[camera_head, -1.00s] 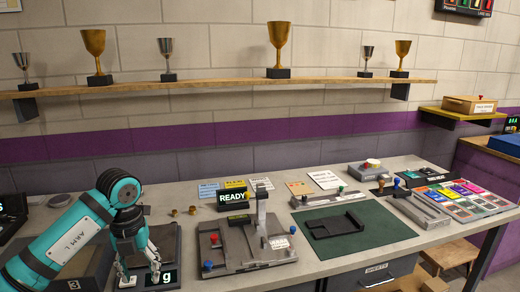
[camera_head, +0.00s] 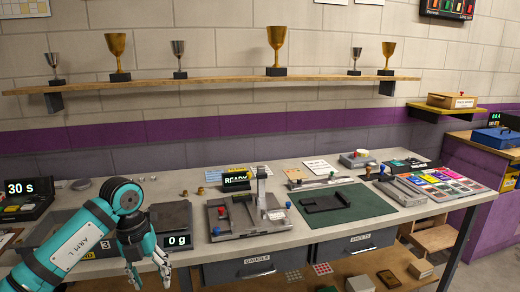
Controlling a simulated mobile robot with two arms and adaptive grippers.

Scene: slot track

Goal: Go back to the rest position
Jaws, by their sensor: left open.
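My right gripper is not in view.
The grey bench (camera_head: 330,232) carries a grey fixture (camera_head: 243,228), a READY display (camera_head: 237,181), a green mat (camera_head: 365,203) with a dark tray, and colour cards (camera_head: 445,185). A timer (camera_head: 20,190) reads 30 s. Trophies stand on the wall shelf (camera_head: 220,84).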

